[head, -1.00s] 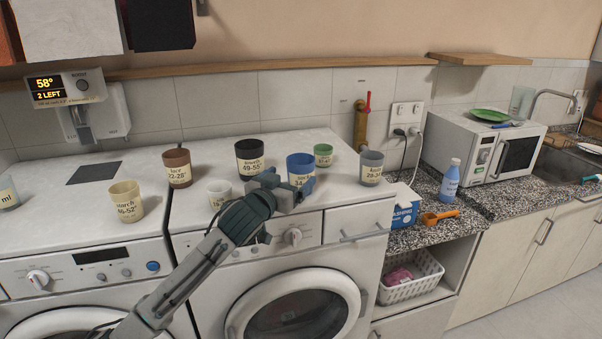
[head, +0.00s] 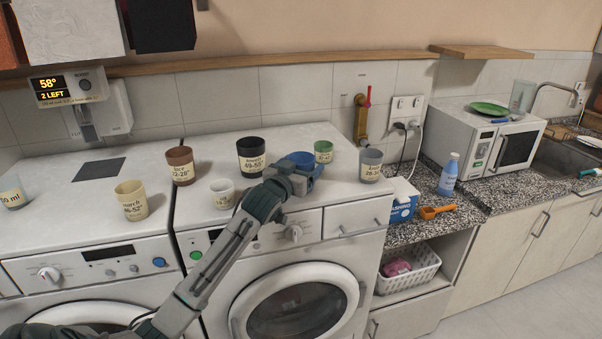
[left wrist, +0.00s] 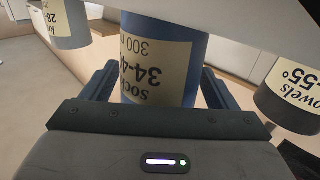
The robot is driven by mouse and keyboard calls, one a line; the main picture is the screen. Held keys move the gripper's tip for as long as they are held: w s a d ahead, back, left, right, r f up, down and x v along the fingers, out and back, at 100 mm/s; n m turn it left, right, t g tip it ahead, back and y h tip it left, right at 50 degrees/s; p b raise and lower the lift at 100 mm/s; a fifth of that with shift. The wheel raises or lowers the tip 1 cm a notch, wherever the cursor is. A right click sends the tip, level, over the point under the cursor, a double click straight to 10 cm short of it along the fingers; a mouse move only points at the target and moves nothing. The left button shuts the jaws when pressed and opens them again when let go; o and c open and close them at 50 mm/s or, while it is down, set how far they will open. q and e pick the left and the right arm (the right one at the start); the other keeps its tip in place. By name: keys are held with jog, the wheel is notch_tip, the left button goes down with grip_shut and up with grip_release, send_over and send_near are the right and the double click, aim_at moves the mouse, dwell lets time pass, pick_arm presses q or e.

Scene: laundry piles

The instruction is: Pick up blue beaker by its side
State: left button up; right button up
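The blue beaker (head: 302,159) stands on the right washing machine's top, partly hidden behind my left gripper (head: 298,174) in the head view. In the left wrist view the blue beaker (left wrist: 158,60) fills the space between the two fingers of my left gripper (left wrist: 160,85), its "300 ml" and "34-4…" label appearing upside down. The fingers are spread, one along each side of the beaker and very close to its wall; I cannot tell whether they touch it. My right gripper is in neither view.
A black beaker (head: 250,157) stands left of the blue one, a green beaker (head: 323,151) behind right, and a grey beaker (head: 370,165) to the right. A small white cup (head: 222,194), brown beaker (head: 180,165) and cream beaker (head: 131,201) stand farther left.

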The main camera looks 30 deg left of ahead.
aim_at(301, 155)
pick_arm(q)
jog(key=c, duration=0.7)
jog(key=shift+r+b, duration=0.5)
jog(key=shift+r, duration=0.05)
notch_tip(301, 155, up, 2)
jog(key=shift+r+b, duration=0.1)
jog(key=shift+b, duration=0.55)
jog(key=shift+s+d+r+b, duration=0.2)
jog(key=shift+s+b, duration=1.2)
jog(key=shift+s, duration=1.2)
jog(key=shift+s+d+r+b, duration=0.15)
jog(key=shift+s+r+b, duration=0.2)
jog(key=shift+s+b, duration=1.7)
jog(key=shift+s+d+r+b, duration=0.2)
jog(key=shift+s+b, duration=0.6)
jog(key=shift+s, duration=2.4)
